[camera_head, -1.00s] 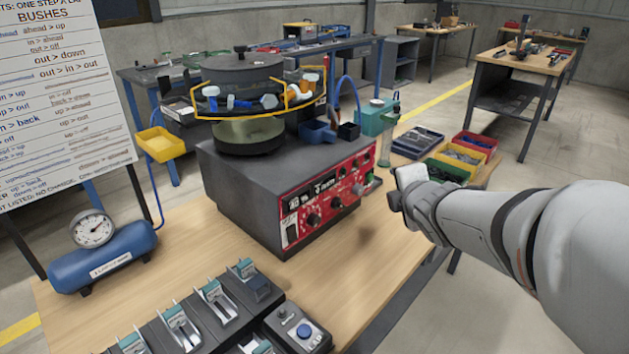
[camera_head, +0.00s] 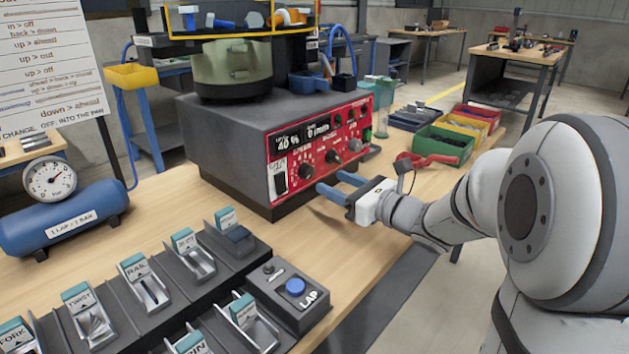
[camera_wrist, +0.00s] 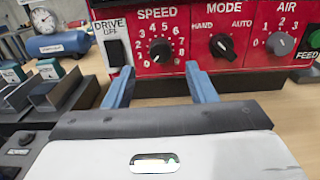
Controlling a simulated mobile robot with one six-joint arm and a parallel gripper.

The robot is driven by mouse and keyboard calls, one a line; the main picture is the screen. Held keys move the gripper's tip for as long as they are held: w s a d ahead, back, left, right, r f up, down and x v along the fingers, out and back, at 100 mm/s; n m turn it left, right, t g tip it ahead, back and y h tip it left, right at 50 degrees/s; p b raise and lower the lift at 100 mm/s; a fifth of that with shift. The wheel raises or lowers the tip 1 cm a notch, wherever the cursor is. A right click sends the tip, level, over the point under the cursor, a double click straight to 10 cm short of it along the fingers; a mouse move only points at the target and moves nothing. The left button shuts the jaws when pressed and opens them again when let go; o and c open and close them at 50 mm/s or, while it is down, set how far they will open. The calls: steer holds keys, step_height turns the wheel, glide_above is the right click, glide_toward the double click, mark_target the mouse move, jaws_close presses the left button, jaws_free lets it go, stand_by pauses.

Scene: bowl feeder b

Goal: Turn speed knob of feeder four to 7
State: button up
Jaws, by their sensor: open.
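The feeder's red control panel (camera_head: 345,137) faces my arm on the front of a grey box. Its black SPEED knob (camera_wrist: 160,50) sits inside a printed number ring in the wrist view; which number its pointer marks is too small to tell for sure. The same knob (camera_head: 305,171) shows in the head view, left of the MODE knob. My gripper (camera_head: 330,184) is open and empty, its two blue fingers pointing at the panel. In the wrist view my gripper (camera_wrist: 160,78) has its fingers left and right of the SPEED knob, short of it and slightly below.
The MODE knob (camera_wrist: 222,46) and AIR knob (camera_wrist: 281,43) are right of SPEED; the DRIVE switch (camera_wrist: 116,52) is left. A red-handled tool (camera_head: 427,160) and bins (camera_head: 442,143) lie right. Bare table lies below the panel.

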mark_target(310, 172)
steer(key=x, duration=0.6)
steer(key=shift+w+a, duration=0.15)
steer(key=c, duration=0.9)
steer(key=shift+a, duration=0.15)
steer(key=shift+c, duration=0.4)
steer(key=shift+f+b, duration=0.1)
steer(key=shift+b, duration=0.3)
